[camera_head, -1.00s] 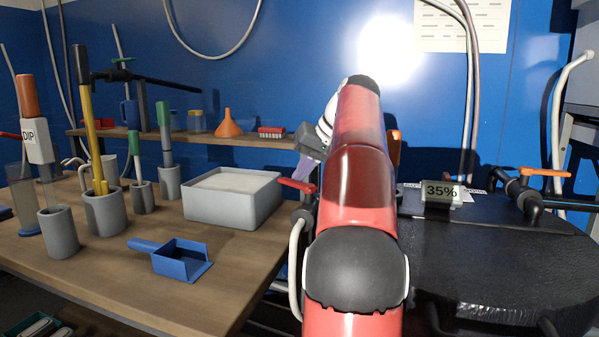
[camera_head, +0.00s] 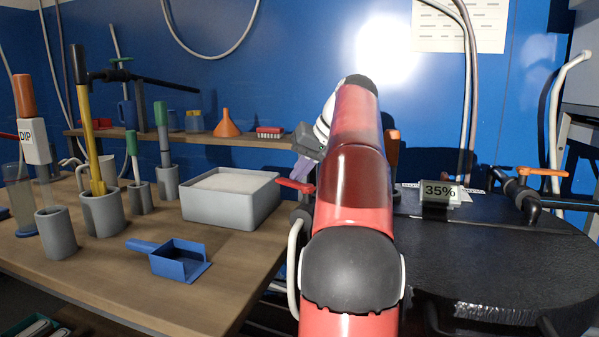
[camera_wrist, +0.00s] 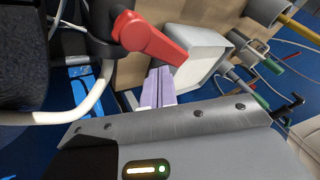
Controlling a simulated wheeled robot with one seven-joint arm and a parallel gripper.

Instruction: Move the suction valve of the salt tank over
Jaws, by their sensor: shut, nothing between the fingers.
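A valve with a red lever (camera_head: 295,186) sits at the left side of the black round tank (camera_head: 490,255), beside the table's right end. In the wrist view the red lever (camera_wrist: 150,40) is large, on a dark valve body with a pale hose near it. My gripper (camera_head: 301,172) hangs just above the lever in the head view, its pale purple fingers together and empty. In the wrist view my gripper's fingertips (camera_wrist: 160,76) are close to the lever's free end; I cannot tell whether they touch. My red arm hides part of the tank's left side.
Another valve with an orange lever (camera_head: 540,171) is at the tank's right back. A 35% display (camera_head: 440,192) stands on the tank. A grey bin of white grains (camera_head: 230,207) and a blue scoop (camera_head: 180,258) are on the wooden table at left.

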